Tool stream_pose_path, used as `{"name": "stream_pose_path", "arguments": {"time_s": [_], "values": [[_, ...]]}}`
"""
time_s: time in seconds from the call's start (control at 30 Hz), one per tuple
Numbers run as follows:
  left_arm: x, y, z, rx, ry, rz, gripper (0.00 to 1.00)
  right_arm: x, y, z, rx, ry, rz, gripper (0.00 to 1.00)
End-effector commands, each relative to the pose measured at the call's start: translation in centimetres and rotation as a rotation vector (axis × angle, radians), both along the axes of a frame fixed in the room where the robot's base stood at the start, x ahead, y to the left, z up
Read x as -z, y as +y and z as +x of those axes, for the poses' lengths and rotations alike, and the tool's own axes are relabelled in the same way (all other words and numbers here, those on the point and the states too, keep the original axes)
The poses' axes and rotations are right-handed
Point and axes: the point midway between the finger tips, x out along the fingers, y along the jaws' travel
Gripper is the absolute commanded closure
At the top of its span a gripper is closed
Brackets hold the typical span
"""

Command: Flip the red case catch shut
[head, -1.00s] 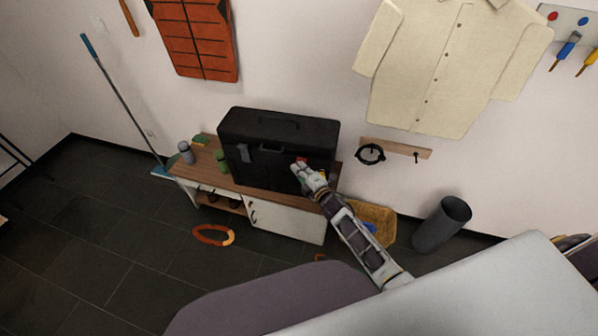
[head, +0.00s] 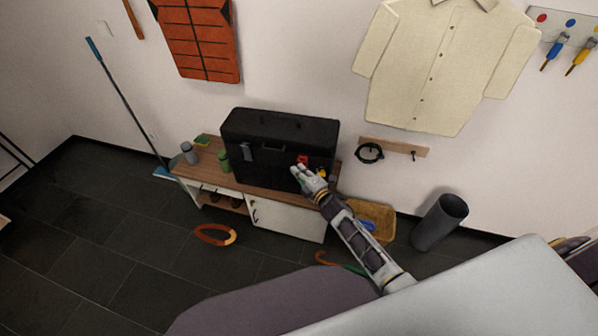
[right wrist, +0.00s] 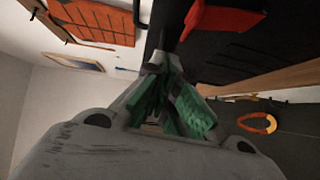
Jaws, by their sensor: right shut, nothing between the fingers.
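The black case (head: 262,172) stands closed-looking on the low wooden-topped cabinet. Its red catch (head: 302,159) is on the right part of the front and is partly hidden by my right gripper. In the right wrist view the red catch (right wrist: 228,14) is large at the top, beside the fingertips, and seems to jut out from the dark case. A grey catch (head: 247,152) sits on the left part of the front. My right gripper (head: 297,171) is shut and empty, just below and left of the red catch; I cannot tell whether it touches. My left gripper is out of view.
A green container (head: 223,161) and a grey bottle (head: 188,153) stand left of the case. A yellow item (head: 322,173) is close to my right gripper. A yellow basket (head: 376,215) and a dark bin (head: 440,222) stand on the floor to the right.

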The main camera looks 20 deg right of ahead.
Motion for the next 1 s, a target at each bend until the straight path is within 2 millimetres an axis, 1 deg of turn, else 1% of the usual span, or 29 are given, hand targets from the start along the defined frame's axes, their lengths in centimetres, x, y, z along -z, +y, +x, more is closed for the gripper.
{"name": "stream_pose_path", "arguments": {"time_s": [0.1,0.2,0.57,1.0], "values": [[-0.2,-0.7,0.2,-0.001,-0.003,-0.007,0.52,-0.2,0.0,0.0,-0.001,0.0,0.0,1.0],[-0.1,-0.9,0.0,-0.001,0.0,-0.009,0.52,-0.2,-0.1,-0.3,0.0,0.001,0.0,1.0],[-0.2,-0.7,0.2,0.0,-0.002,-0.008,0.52,-0.5,-0.5,-1.7,-0.001,0.0,-0.001,1.0],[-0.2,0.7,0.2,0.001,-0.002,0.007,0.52,-1.3,-1.5,-5.1,-0.001,0.001,0.0,1.0]]}}
